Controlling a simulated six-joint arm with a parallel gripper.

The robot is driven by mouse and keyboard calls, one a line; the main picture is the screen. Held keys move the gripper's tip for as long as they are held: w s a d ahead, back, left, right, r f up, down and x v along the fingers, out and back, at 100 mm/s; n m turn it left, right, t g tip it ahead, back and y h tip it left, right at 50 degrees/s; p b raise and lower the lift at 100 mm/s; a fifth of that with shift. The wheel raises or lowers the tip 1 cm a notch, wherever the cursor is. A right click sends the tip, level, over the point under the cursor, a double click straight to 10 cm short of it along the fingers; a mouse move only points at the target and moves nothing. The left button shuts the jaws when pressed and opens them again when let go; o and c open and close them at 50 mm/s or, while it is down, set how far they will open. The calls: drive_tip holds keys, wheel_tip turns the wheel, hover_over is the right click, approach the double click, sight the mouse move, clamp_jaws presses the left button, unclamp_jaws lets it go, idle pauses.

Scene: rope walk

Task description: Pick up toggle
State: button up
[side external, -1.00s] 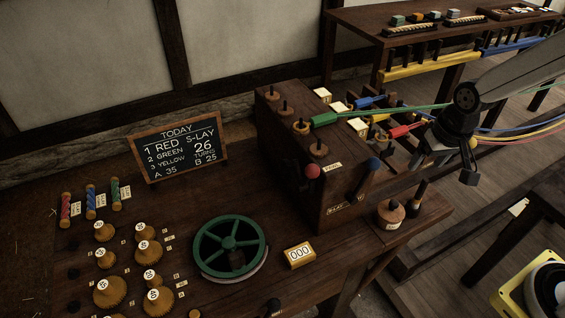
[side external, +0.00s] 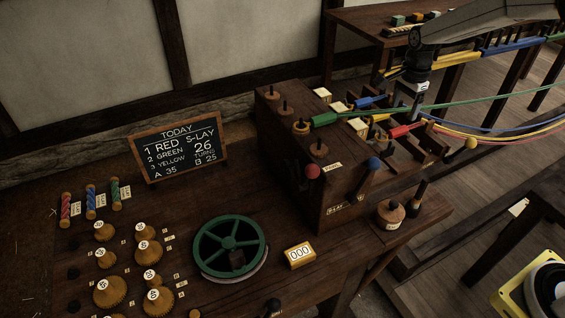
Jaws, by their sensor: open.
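No single piece is plainly marked as the toggle. Small coloured pieces sit at the rope ends on top of the dark wooden headstock box (side external: 292,165): a green one (side external: 323,119), a blue one (side external: 370,101), a yellow one (side external: 380,117) and a red one (side external: 402,130). My gripper (side external: 413,108) points down over the right part of the box, close to the red and blue pieces. It is open and nothing shows between its fingers. The fingertips are small and dark here, and I cannot tell whether they touch anything.
Green, blue, yellow and red ropes (side external: 490,133) run right from the box. The workbench holds a green wheel (side external: 230,247), a counter (side external: 299,255), wooden gears (side external: 110,292) and a chalkboard (side external: 178,146).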

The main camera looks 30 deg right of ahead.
sight(397, 129)
drive_tip(key=shift+w+d, duration=0.2)
drive_tip(key=shift+f, duration=3.9)
clamp_jaws()
drive_tip(key=shift+r, duration=0.1)
